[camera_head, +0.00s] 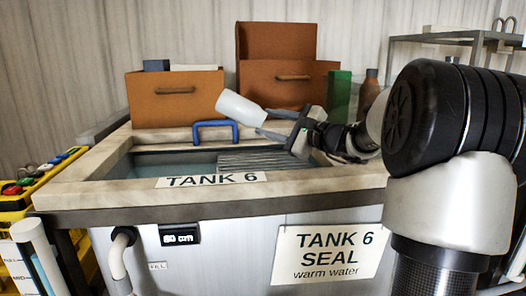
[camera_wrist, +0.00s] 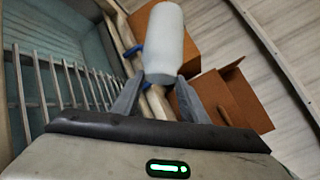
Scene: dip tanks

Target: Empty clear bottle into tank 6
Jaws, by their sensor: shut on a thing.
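A pale, whitish translucent bottle (camera_head: 239,107) is tilted above the back part of tank 6, its left end higher than its right end. My gripper (camera_head: 268,133) is shut on it from the right. In the wrist view the bottle (camera_wrist: 165,42) sits between the two finger tips of my gripper (camera_wrist: 158,88). I cannot tell which end is its mouth, and no pouring stream shows. Tank 6 (camera_head: 75,193) has a pale stone-like rim, a "TANK 6" label and bluish water inside. A slatted grille (camera_head: 250,160) lies in its right part.
A blue handle (camera_head: 215,126) is at the tank's back rim. Two brown boxes (camera_head: 175,105) stand behind, with a green container (camera_head: 339,92) and a brown bottle (camera_head: 369,92) to their right. A yellow rack (camera_head: 50,185) stands left. The tank's left part is open water.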

